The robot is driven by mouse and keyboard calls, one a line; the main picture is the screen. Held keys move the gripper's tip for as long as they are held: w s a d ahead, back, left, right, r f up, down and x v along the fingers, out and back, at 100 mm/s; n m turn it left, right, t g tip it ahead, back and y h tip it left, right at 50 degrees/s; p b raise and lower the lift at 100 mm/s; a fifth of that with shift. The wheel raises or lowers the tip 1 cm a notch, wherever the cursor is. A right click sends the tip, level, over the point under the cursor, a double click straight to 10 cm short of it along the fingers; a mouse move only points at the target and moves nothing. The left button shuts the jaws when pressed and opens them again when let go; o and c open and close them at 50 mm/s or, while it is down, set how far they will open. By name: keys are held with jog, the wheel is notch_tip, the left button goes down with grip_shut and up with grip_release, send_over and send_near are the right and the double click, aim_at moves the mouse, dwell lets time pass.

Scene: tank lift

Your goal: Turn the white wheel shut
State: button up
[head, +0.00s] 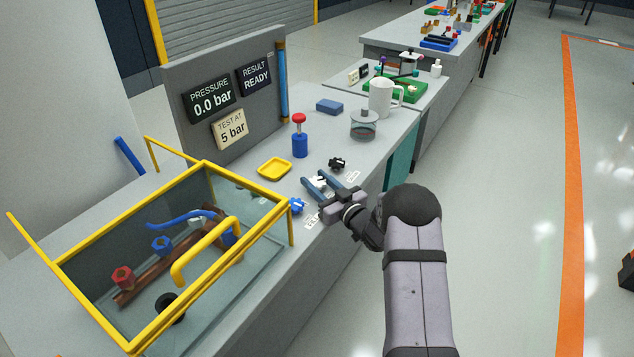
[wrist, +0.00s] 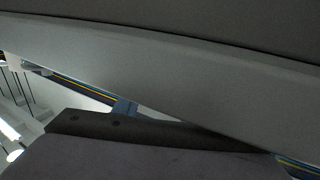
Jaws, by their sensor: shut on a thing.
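The white wheel (head: 319,183) is at the front edge of the bench, between a blue wheel (head: 296,205) and a black wheel (head: 336,163). Only a small part of it shows, between the fingers. My gripper (head: 318,179) reaches over the bench edge from the right, its two blue-grey fingers on either side of the white wheel and shut on it. The wheel's exact angle is hidden. In the wrist view, large grey surfaces fill most of the picture and the wheel cannot be made out.
Small labels (head: 312,220) lie beside the wheels. A yellow-framed tank (head: 205,165) stands to the left. A panel (head: 222,95) reads 0.0 bar, READY, TEST AT 5 bar.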

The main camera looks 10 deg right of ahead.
aim_at(320, 186)
jog(key=shift+m+t+h+b, duration=0.7)
jog(key=shift+m+h, duration=0.8)
jog(key=shift+h, duration=0.7)
jog(key=shift+r, duration=0.1)
jog(key=o, duration=1.1)
jog(key=shift+c, duration=0.2)
jog(key=shift+s, duration=0.1)
jog(key=shift+s+d+b, duration=0.25)
jog(key=shift+s+b, duration=0.05)
jog(key=shift+s, duration=1.5)
jog(key=shift+s+d+b, duration=0.2)
jog(key=shift+s+b, duration=0.05)
jog(key=shift+s, duration=1.5)
